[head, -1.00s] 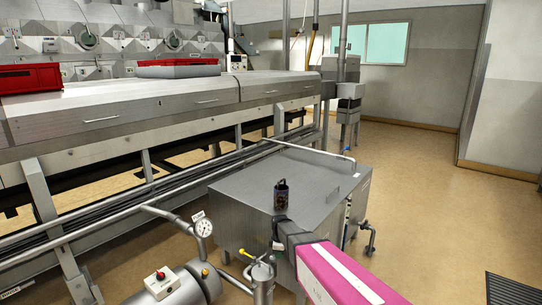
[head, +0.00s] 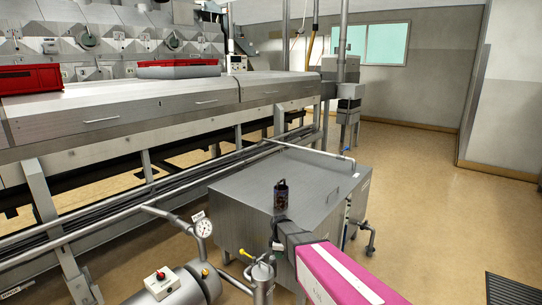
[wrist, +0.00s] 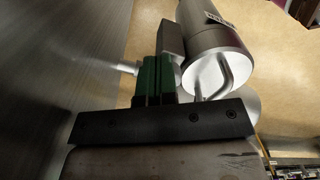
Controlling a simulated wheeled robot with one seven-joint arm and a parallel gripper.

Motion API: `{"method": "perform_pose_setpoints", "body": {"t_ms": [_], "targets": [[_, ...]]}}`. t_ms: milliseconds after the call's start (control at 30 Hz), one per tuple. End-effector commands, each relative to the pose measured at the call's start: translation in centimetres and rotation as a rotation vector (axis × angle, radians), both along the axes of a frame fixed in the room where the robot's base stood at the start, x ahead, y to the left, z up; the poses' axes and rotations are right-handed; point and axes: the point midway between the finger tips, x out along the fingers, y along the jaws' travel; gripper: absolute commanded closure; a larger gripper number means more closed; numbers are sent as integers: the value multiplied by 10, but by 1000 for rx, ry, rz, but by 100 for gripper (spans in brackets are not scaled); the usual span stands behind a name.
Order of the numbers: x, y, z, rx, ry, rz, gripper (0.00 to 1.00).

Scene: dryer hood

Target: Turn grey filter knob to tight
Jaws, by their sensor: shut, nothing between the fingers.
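In the wrist view, a grey metal cylinder (wrist: 210,35) with a printed label on its side shows at upper right. A bent bar (wrist: 226,72) lies across its bright end face; I take this to be the grey filter knob, though the label is unreadable. My gripper (wrist: 160,72) is shut and empty, with its green and dark fingers left of the bent bar, overlapping the left edge of the end face in the picture. I cannot tell whether they touch. In the head view, a small upright metal filter body (head: 263,283) stands at bottom centre, below the end of my arm.
A grey metal cabinet (head: 240,212) stands behind the filter. A yellow-handled valve (head: 245,254), a round gauge (head: 203,228) and a horizontal tank (head: 170,287) with a red button box (head: 161,280) are to the left. Open floor (head: 440,210) lies to the right.

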Motion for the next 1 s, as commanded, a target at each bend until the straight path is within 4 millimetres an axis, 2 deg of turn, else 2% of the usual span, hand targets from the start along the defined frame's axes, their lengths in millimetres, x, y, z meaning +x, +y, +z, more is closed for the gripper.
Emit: {"method": "perform_pose_setpoints", "body": {"t_ms": [33, 400, 667, 833, 1000], "targets": [[-4, 4, -14, 2, 27, 4, 100], [-5, 5, -14, 4, 27, 6, 100], [-5, -3, -14, 4, 27, 6, 100], [-6, -5, -10, -1, 25, 7, 100], [-7, -7, 6, -4, 24, 6, 100]]}}
